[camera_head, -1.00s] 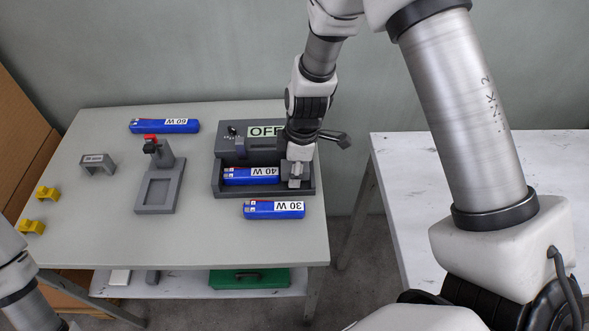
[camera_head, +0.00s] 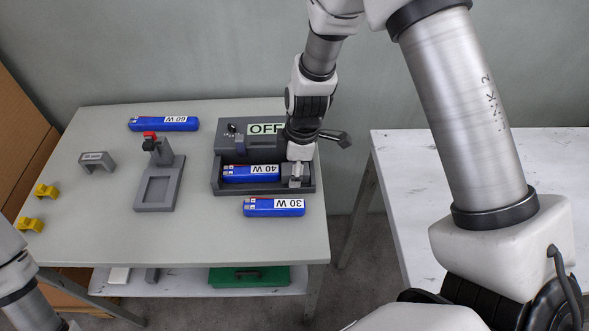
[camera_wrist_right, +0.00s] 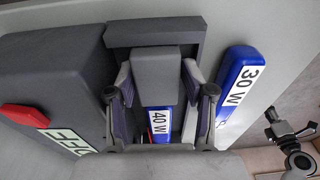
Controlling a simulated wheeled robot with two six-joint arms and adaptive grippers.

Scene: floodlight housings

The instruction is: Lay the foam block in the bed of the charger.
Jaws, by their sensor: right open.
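The charger (camera_head: 226,141) is a dark grey unit with an OFF label and an open bed at its front. A plain grey block, which looks like the foam block (camera_head: 294,183), sits at the bed's right end, beside the blue 40 W battery (camera_head: 248,174). In the right wrist view the foam block (camera_wrist_right: 154,75) lies between my fingers, in line with the 40 W battery (camera_wrist_right: 160,124). My right gripper (camera_head: 298,168) is open around the block; it also shows in the wrist view (camera_wrist_right: 160,88). Whether the block rests on the bed floor is hidden. My left gripper is out of view.
A blue 30 W battery (camera_head: 273,207) lies just in front of the charger, and a 60 W battery (camera_head: 163,124) lies at the back. A grey stand with a red top (camera_head: 157,198), a grey bridge (camera_head: 97,161) and yellow pieces (camera_head: 30,225) stand left. The table's front middle is clear.

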